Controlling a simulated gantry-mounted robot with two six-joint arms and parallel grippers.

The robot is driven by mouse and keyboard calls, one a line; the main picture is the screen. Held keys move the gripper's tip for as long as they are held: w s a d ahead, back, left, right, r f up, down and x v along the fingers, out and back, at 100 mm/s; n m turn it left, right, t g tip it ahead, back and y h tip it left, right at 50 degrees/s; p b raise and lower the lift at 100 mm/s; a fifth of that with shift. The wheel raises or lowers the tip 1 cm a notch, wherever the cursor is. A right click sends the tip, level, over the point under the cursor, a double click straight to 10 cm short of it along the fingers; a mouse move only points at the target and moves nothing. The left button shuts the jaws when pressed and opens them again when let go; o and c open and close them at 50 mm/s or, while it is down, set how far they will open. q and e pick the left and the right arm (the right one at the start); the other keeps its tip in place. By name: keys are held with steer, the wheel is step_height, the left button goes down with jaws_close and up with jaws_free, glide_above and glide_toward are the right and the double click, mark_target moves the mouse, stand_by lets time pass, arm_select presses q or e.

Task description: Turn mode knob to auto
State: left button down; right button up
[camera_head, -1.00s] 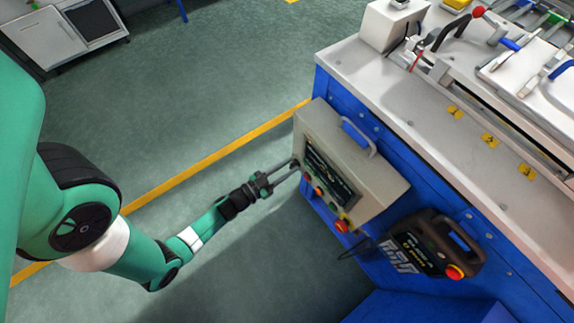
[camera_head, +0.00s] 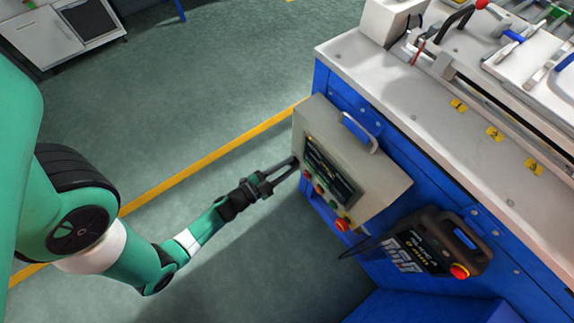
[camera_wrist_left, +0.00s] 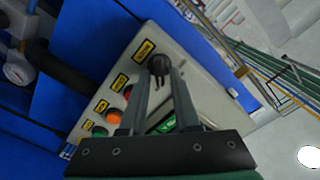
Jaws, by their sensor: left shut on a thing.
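The mode knob (camera_wrist_left: 158,66) is a dark round knob on the grey control box, below a yellow label in the left wrist view. My left gripper (camera_wrist_left: 162,82) has its two fingers at the knob, one on each side, and is shut on it. In the head view my left gripper (camera_head: 292,166) reaches the left edge of the control box (camera_head: 385,186), and the knob is too small to make out there. The wording on the label is too small to read. My right gripper is not in view.
Green, orange and red buttons (camera_wrist_left: 115,116) sit beside the knob on the panel. A black teach pendant (camera_head: 440,246) with a red button hangs right of the box. The blue machine with its white top (camera_head: 420,105) stands behind.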

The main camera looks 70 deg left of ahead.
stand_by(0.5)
arm_select(q)
steer(key=c, duration=0.9)
jaws_free()
steer(key=shift+c, duration=0.2)
steer(key=shift+o, duration=0.2)
steer(key=shift+w, duration=0.15)
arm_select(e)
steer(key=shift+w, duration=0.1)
